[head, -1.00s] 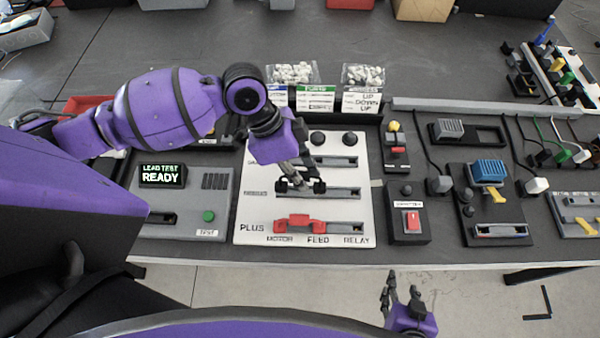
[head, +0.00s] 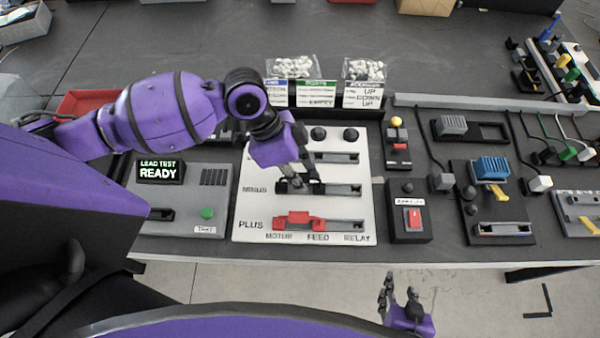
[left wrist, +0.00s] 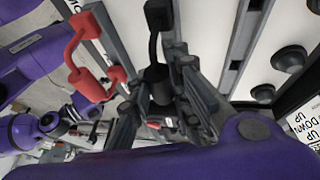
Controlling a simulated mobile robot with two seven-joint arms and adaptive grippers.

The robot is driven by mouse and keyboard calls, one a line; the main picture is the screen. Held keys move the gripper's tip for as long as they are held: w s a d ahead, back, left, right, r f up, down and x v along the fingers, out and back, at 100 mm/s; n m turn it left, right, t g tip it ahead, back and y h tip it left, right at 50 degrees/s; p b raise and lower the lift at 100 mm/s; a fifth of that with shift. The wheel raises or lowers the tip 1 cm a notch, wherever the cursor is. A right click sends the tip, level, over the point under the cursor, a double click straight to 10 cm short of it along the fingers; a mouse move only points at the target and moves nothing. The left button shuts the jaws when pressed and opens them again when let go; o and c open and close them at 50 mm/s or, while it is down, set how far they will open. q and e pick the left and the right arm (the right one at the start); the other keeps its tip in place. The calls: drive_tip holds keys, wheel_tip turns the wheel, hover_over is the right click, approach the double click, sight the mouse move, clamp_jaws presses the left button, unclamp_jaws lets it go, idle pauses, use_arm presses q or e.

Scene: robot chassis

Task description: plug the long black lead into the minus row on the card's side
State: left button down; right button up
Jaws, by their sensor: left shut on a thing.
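The white panel (head: 258,205) carries rows marked MINUS and PLUS above MOTOR, FEED and RELAY. A black lead (head: 289,187) lies along the left and middle of the minus row (head: 345,189). My left gripper (head: 311,184) is shut on its right part, low over the row. In the left wrist view the black lead (left wrist: 156,50) runs up from between the fingers (left wrist: 158,100). Whether its ends are seated is hidden. A red lead (head: 299,221) sits in the plus row (head: 346,226). My right gripper (head: 400,297) is open and empty, in front of the table.
Upright cards (head: 316,93) and bags of white pieces (head: 293,67) stand behind the panel. A grey LEAD TEST box (head: 187,207) is at left, with READY lit. More wired devices (head: 490,170) lie further right.

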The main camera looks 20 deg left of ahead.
use_arm(q)
drive_tip(key=c, duration=1.5)
unclamp_jaws()
drive_tip(key=shift+f, duration=0.1)
drive_tip(key=shift+c, duration=0.2)
drive_tip(key=v, duration=1.2)
